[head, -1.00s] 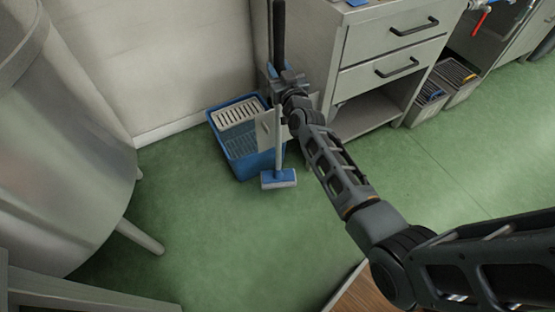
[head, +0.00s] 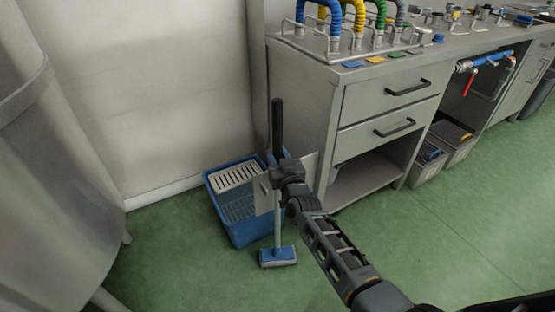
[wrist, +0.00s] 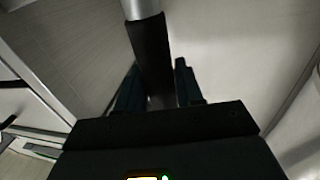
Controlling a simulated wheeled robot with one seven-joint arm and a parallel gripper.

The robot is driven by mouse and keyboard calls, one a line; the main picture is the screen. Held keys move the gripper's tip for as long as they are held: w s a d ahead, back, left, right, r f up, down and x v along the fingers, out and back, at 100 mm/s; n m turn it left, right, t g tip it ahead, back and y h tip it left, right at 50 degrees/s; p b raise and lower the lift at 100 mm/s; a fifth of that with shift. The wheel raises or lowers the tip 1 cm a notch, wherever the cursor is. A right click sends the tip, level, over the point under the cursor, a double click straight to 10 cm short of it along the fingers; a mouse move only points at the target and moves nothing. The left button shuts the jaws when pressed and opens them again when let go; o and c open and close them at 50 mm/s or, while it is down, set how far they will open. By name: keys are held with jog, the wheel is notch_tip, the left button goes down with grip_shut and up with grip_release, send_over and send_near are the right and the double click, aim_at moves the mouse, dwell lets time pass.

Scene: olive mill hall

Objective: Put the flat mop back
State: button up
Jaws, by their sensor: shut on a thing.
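The flat mop (head: 278,256) has a blue head with a pale underside, a grey shaft and a black upper grip. It stands upright in the head view, in front of the blue bucket's right side. Its head is low at the floor; I cannot tell whether it touches. My gripper (head: 280,172) is shut on the handle, near the lower end of the black grip. In the wrist view the mop handle (wrist: 151,50) runs between the dark fingers (wrist: 158,88). My gripper partly hides the shaft.
A blue bucket (head: 217,208) with a light grated insert stands by the wall. A grey drawer cabinet (head: 360,102) stands right behind the mop, with coloured hoses on its top. A large metal tank (head: 50,170) is at left. Grey bins (head: 425,172) stand under the counter. Green floor in front is clear.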

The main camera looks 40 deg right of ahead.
jog(key=shift+r, duration=0.15)
jog(key=o, duration=1)
jog(key=shift+f, duration=0.2)
jog(key=shift+o, duration=0.2)
jog(key=shift+r, duration=0.1)
jog(key=shift+r, duration=0.1)
jog(key=p+v, duration=0.3)
jog(key=v, duration=0.9)
